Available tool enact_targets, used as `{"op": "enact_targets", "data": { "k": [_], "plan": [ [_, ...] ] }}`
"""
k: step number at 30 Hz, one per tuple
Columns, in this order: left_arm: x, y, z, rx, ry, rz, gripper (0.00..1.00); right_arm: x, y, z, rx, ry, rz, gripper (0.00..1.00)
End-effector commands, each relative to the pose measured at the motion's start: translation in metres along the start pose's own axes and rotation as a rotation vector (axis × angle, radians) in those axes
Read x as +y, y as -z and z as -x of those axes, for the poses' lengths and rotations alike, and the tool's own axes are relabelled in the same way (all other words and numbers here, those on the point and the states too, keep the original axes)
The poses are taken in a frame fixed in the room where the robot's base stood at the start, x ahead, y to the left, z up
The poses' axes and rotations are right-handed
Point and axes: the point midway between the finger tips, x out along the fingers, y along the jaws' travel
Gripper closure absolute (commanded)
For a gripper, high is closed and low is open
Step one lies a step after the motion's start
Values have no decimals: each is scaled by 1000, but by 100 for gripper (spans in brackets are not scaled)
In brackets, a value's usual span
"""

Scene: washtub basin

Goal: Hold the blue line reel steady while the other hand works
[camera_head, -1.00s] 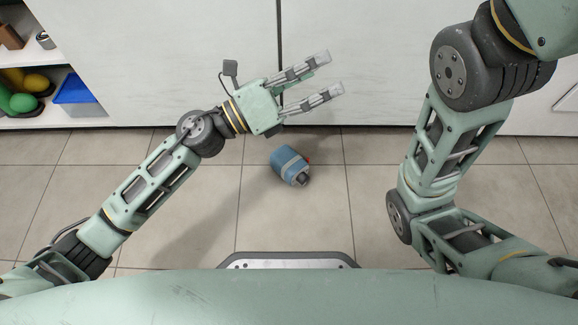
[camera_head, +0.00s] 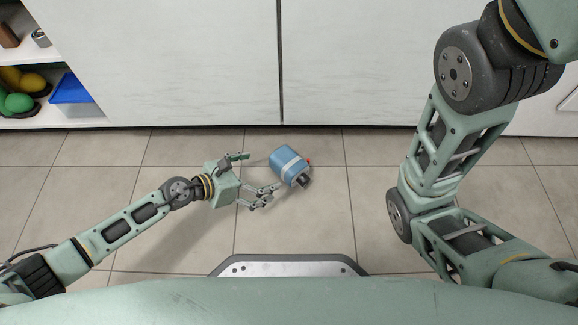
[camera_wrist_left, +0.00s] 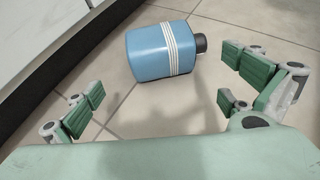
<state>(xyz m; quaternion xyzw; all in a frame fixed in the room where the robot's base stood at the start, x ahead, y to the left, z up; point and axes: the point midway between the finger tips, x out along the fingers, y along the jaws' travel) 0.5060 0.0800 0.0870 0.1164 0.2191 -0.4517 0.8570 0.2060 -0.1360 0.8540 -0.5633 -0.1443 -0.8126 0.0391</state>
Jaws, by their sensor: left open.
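The blue line reel (camera_head: 283,160) lies on its side on the tiled floor, near the middle of the head view. It has a blue body, white bands around it and a dark knob at one end; a small red part shows beside it. My left gripper (camera_head: 262,174) is open and empty, low over the floor just left of the reel, with its fingers pointing toward it. In the left wrist view the reel (camera_wrist_left: 148,55) is ahead of the spread fingers (camera_wrist_left: 160,95), apart from them. My right arm shows at the right, but its gripper is out of view.
A pale cabinet front (camera_head: 200,70) runs along the back behind the reel. At the upper left an open shelf holds a blue bin (camera_head: 73,92) and green and yellow rounded items (camera_head: 20,90). The floor (camera_head: 330,220) around the reel is clear.

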Motion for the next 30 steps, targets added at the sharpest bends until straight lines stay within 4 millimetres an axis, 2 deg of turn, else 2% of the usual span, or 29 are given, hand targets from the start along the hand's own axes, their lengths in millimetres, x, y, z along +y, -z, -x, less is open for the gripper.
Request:
{"op": "enact_targets", "data": {
  "k": [5,18,24,30],
  "plan": [
    [-1,1,-17,-1,1,1,0,-1,2,5,0,0,0,18],
    [-1,0,-80,-3,1,2,0,-5,8,22,0,0,0,18],
    [0,0,-95,-2,1,1,0,-6,10,26,1,1,0,18],
    [-1,0,-99,0,1,1,0,-6,10,27,1,1,0,18]
  ]
}}
